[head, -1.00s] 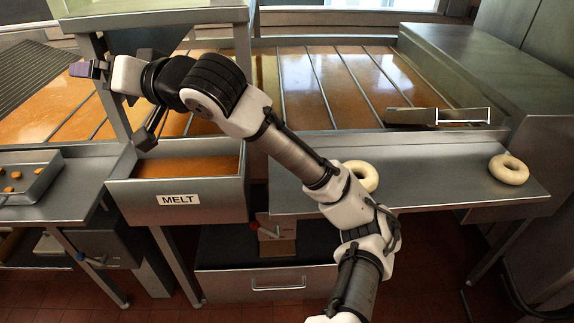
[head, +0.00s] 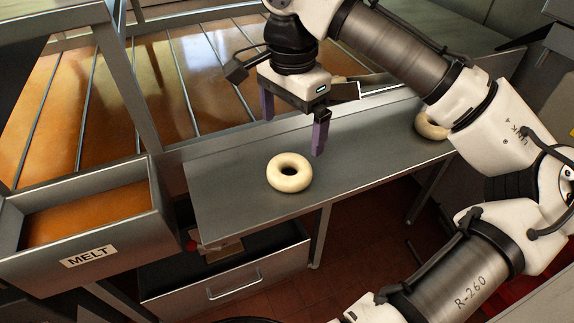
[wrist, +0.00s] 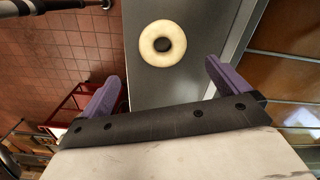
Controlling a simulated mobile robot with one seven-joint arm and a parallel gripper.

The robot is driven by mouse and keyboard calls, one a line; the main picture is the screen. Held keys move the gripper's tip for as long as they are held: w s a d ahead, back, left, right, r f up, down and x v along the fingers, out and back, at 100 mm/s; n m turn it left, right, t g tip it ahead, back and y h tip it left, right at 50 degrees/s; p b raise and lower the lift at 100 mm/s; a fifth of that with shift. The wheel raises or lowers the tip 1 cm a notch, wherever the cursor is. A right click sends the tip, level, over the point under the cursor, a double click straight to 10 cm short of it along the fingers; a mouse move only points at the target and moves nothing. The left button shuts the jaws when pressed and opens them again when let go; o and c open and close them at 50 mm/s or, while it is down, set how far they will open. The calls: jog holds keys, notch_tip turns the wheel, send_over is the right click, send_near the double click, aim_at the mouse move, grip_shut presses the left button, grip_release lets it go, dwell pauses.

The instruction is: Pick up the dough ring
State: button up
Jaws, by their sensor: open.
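A pale dough ring (head: 289,173) lies flat on the grey metal shelf (head: 235,205). A second pale dough ring (head: 430,127) lies farther right on the same shelf, partly hidden by my arm. My gripper (head: 293,132) points down above the shelf, behind and above the first ring, with its two purple fingers wide apart and nothing between them. In the wrist view one dough ring (wrist: 163,43) shows whole on the shelf, ahead of the open fingers (wrist: 163,83) and apart from them; I cannot tell which of the two it is.
A metal trough labelled MELT (head: 85,215) with orange glaze stands left of the shelf. An open-topped drawer unit (head: 235,285) sits below. The glaze bed (head: 170,80) lies behind a raised metal edge. The shelf's left end is clear.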

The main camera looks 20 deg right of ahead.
send_over(290, 164)
jog(key=s, duration=0.2)
jog(key=f, duration=0.5)
jog(key=shift+a+f, duration=0.1)
jog(key=shift+a, duration=0.2)
jog(key=shift+w+f+p, duration=0.15)
jog(key=shift+f+p, duration=0.35)
jog(key=shift+f, duration=0.9)
jog(key=shift+w+f+p, duration=0.1)
jog(key=shift+f+p, duration=0.35)
jog(key=shift+f, duration=0.9)
jog(key=c, duration=0.9)
jog(key=shift+r, duration=0.1)
